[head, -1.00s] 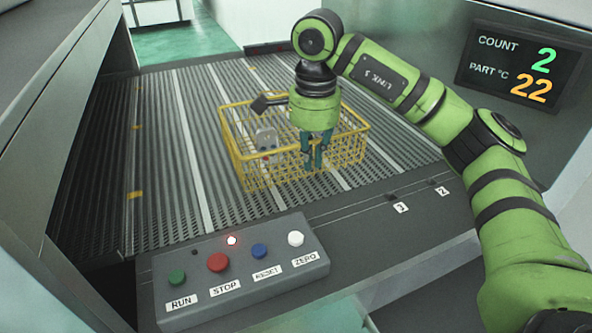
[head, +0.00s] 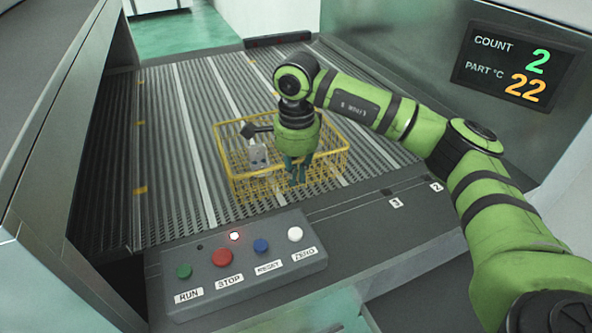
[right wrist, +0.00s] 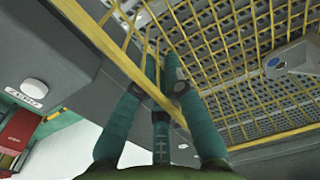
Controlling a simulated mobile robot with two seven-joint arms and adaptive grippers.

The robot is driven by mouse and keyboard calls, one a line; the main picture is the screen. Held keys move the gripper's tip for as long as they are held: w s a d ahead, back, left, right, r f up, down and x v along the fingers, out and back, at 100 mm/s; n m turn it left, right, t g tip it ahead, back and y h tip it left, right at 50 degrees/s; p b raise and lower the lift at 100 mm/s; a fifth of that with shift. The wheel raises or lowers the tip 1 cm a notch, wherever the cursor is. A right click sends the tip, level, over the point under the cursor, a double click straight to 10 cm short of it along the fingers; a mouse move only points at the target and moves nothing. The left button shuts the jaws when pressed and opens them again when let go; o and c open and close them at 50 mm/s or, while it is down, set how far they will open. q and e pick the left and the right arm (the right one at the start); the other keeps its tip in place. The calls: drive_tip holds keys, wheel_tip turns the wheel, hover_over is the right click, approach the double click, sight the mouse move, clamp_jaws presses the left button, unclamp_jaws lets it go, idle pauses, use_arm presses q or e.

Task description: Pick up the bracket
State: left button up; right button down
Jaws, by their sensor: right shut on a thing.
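The bracket (head: 258,155), a light grey metal part, stands inside the yellow wire basket (head: 330,156), towards its left. In the right wrist view a grey part with a blue round mark, apparently the bracket (right wrist: 292,57), lies at the right, apart from my fingers. My right gripper (head: 298,178) points down at the basket's front side. In the right wrist view its teal fingers (right wrist: 158,88) close around the yellow wire of the basket's wall, with nothing of the bracket between them. The exact contact is partly hidden. My left gripper is not in view.
The basket stands on a ribbed conveyor (head: 160,190). A control box (head: 245,268) with coloured buttons and a lit red lamp is at the front. A display (head: 515,65) reads count 2, part 22. Conveyor left of the basket is free.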

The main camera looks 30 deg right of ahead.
drive_tip(key=c, duration=1.3)
unclamp_jaws()
drive_tip(key=shift+f, duration=0.1)
